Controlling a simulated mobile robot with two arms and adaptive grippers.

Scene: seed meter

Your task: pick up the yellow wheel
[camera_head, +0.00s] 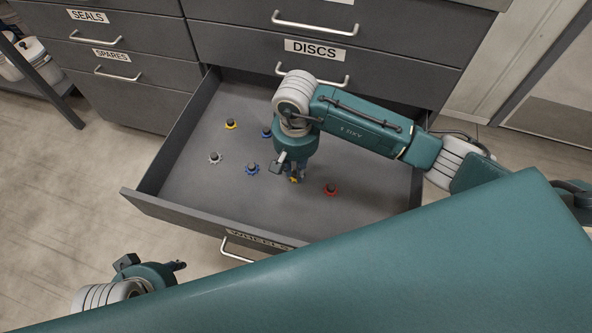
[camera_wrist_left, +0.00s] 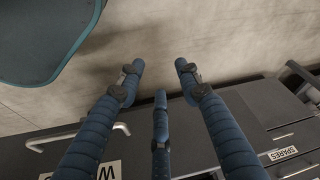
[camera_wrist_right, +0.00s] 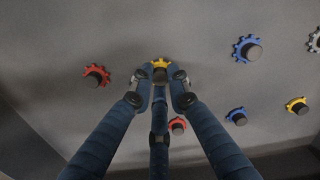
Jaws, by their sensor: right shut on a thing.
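The drawer labelled WHEELS (camera_head: 185,215) is open and holds several small toothed wheels with dark hubs. My right gripper (camera_head: 294,175) points down into it, shut on a yellow wheel (camera_head: 294,180). In the right wrist view this yellow wheel (camera_wrist_right: 160,64) sits between the fingertips, its far side showing. I cannot tell whether it touches the drawer floor. Another yellow wheel (camera_head: 231,124) lies near the drawer's back left; it also shows in the right wrist view (camera_wrist_right: 298,105). My left gripper (camera_wrist_left: 160,68) is open and empty, outside the drawer at the lower left.
A red wheel (camera_head: 331,189) lies right of the right gripper. Blue wheels (camera_head: 252,168) (camera_head: 266,132) and a grey-white wheel (camera_head: 215,158) lie to its left. Another red wheel (camera_wrist_right: 177,125) shows in the right wrist view. Drawer walls surround them; closed drawers (camera_head: 130,65) stand behind.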

